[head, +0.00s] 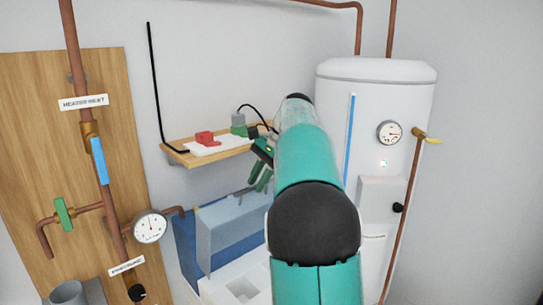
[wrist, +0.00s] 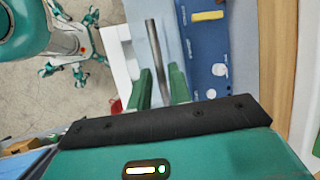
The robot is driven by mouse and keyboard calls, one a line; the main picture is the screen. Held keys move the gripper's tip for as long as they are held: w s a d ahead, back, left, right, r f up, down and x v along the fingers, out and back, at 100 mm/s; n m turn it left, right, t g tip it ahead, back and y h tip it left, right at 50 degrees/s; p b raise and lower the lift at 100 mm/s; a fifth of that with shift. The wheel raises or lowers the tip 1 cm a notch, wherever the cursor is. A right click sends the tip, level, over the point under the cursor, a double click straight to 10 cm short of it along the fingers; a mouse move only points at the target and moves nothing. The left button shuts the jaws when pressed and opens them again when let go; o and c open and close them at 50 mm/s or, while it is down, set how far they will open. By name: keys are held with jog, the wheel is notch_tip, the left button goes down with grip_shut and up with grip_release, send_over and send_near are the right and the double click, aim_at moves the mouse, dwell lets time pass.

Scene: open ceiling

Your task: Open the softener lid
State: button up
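The softener is a low cabinet with a blue body (head: 186,245), a pale grey-blue box-shaped upper part (head: 232,235) that looks like its lid, and a white section in front with a square recess. In the wrist view its blue panel (wrist: 228,50) carries a yellow label and round controls. A grey bar (wrist: 154,45) runs along the pale part. My gripper (wrist: 161,88) is open, with one green finger to each side of the bar in the picture. I cannot tell whether they touch it. In the head view my gripper (head: 262,172) is above the cabinet, partly hidden by my arm.
A wooden shelf (head: 180,151) with small red, green and grey items and a black cable is behind my gripper. A white tank (head: 375,82) stands right, with a copper pipe. A wooden board (head: 25,130) with pipes, valves and a gauge (head: 150,226) is left.

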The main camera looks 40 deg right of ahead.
jog(key=v, duration=1)
jog(key=shift+r, duration=0.2)
jog(key=shift+s+d, duration=0.1)
